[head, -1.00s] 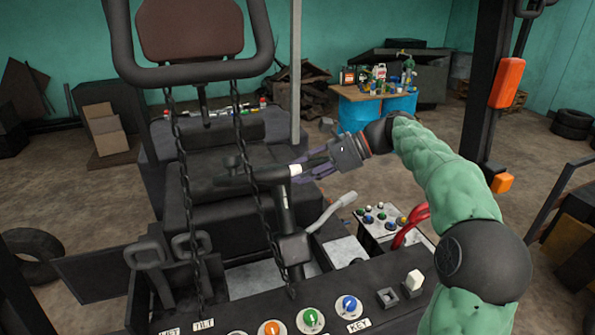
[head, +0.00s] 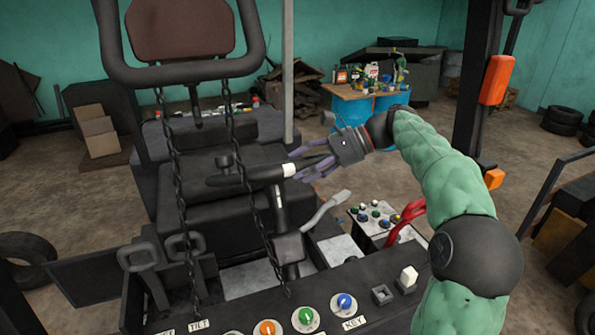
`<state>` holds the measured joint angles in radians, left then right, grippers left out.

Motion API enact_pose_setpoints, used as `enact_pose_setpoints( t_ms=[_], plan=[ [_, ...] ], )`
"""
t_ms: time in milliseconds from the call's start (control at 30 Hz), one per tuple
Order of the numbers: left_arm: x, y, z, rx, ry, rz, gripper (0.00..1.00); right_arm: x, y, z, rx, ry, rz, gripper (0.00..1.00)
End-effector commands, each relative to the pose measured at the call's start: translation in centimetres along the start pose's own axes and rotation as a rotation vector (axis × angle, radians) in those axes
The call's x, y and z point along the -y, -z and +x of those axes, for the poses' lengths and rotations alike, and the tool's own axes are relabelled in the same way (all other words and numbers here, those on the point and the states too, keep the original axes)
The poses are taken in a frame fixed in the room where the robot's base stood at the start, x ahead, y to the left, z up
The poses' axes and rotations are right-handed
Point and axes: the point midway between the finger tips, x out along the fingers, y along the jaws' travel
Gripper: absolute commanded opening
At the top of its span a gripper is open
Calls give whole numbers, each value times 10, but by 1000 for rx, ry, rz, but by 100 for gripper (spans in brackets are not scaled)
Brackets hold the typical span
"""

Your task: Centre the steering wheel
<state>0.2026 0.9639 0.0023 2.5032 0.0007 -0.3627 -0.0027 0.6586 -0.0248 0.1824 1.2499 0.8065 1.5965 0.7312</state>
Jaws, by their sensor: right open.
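My right gripper (head: 296,167) is at the right end of the wheel, by the white band. Its purple fingers are spread open, one above and one below the rim's level. I cannot tell whether they touch it. My left gripper is not in view.
Two chains (head: 174,150) hang in front of the seat. A pale lever (head: 326,210), a button box (head: 378,218) and a red handle (head: 405,220) stand right of the column. The front panel with coloured knobs (head: 306,318) lies below.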

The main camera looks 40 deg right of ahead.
Motion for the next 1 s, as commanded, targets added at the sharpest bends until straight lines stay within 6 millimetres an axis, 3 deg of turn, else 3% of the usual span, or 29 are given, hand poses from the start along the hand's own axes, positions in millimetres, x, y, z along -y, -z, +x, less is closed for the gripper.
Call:
enact_pose_setpoints(
  t_ms=[300,500,1000],
  plan=[
    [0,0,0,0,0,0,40,0,2,-64,-4,3,1,64],
    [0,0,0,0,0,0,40,0,2,-90,-2,1,2,64],
    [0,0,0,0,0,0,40,-1,0,-98,0,-1,1,64]
  ],
)
